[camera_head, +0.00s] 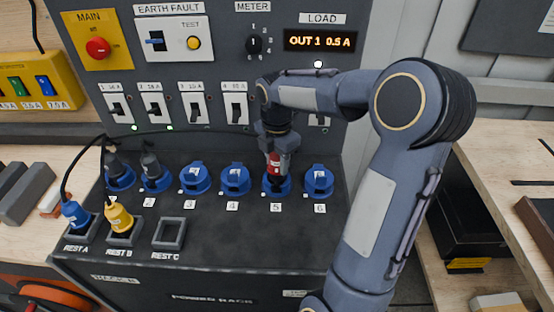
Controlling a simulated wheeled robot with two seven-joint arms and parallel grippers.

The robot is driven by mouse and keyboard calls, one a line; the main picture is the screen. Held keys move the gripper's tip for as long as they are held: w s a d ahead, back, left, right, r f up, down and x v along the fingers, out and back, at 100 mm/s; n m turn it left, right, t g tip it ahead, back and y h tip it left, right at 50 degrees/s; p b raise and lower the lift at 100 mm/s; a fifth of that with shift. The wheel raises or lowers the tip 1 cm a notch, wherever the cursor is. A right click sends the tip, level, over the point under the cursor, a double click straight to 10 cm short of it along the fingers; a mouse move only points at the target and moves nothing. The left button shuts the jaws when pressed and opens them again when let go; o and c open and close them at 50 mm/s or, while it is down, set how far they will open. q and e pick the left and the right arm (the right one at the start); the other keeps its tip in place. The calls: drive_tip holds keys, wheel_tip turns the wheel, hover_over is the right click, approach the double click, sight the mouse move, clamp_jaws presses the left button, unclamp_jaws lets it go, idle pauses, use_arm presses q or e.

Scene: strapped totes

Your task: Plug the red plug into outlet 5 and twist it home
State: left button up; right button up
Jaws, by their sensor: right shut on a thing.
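The red plug (273,167) is upright at outlet 5 (276,186), the blue socket above the label 5. My right gripper (276,148) comes down from above and is shut on the red plug. The plug's lower end meets the socket; I cannot tell how deep it sits or how far it is turned. My right arm covers part of the panel behind. My left gripper is not in view.
Outlets 3 (194,178), 4 (235,179) and 6 (318,180) have blue lids. Dark plugs stand in outlets 1 and 2. A blue plug (75,213) and a yellow plug (119,217) sit in rests A and B; rest C (169,233) is empty. The load display (319,41) reads OUT 1 0.5 A.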

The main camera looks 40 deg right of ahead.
drive_tip(key=shift+f+b, duration=0.95)
drive_tip(key=shift+f, duration=0.55)
idle(0.4)
drive_tip(key=shift+m, duration=1.5)
drive_tip(key=shift+r+m+p, duration=0.1)
drive_tip(key=shift+m+p, duration=0.25)
drive_tip(key=shift+m, duration=1.05)
clamp_jaws()
